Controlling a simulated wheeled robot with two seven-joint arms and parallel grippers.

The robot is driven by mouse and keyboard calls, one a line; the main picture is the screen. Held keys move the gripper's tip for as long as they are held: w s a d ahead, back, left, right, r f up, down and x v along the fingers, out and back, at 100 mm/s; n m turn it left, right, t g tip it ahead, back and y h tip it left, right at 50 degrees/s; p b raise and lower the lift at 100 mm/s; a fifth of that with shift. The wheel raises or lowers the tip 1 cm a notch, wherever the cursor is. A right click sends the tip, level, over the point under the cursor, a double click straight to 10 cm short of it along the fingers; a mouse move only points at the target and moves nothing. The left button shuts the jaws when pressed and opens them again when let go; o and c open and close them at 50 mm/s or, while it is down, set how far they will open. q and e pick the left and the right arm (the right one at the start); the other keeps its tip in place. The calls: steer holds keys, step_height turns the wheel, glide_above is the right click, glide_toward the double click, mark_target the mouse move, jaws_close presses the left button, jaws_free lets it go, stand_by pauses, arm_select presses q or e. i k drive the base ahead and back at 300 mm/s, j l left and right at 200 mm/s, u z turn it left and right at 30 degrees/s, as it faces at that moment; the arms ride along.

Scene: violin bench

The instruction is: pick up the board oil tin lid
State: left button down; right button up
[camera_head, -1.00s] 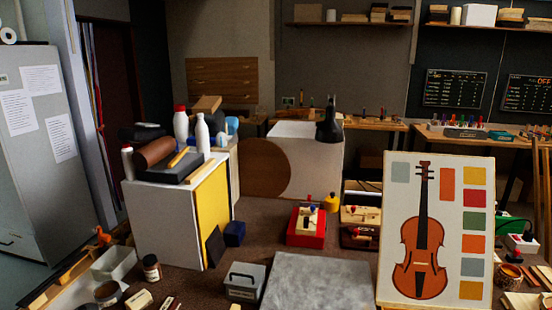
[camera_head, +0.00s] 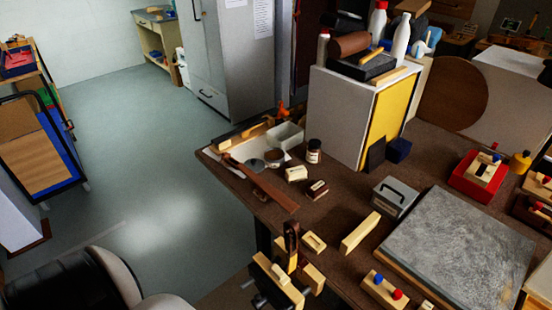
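A small round grey disc (camera_head: 254,165), which looks like the board oil tin lid, lies near the bench's far left corner. A round dark tin (camera_head: 274,157) is just to its right, close beside it; whether they touch I cannot tell. A long brown wooden piece (camera_head: 268,189) runs in front of the disc. Neither of my grippers shows in this view. A dark and white rounded shape at the bottom left may be part of my arm.
A grey open box (camera_head: 285,135) stands behind the tin and a dark jar (camera_head: 314,150) to its right. A clamp-like wooden fixture (camera_head: 290,257) sits at the front edge. Open floor (camera_head: 150,190) lies left of the bench.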

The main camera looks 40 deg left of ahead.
mark_target(257, 166)
steer(key=u, duration=1.4)
steer(key=i+j+z, duration=0.1)
steer(key=i+j, duration=0.15)
steer(key=i+j+z, duration=0.1)
steer(key=i+j, duration=0.15)
steer(key=j, duration=0.15)
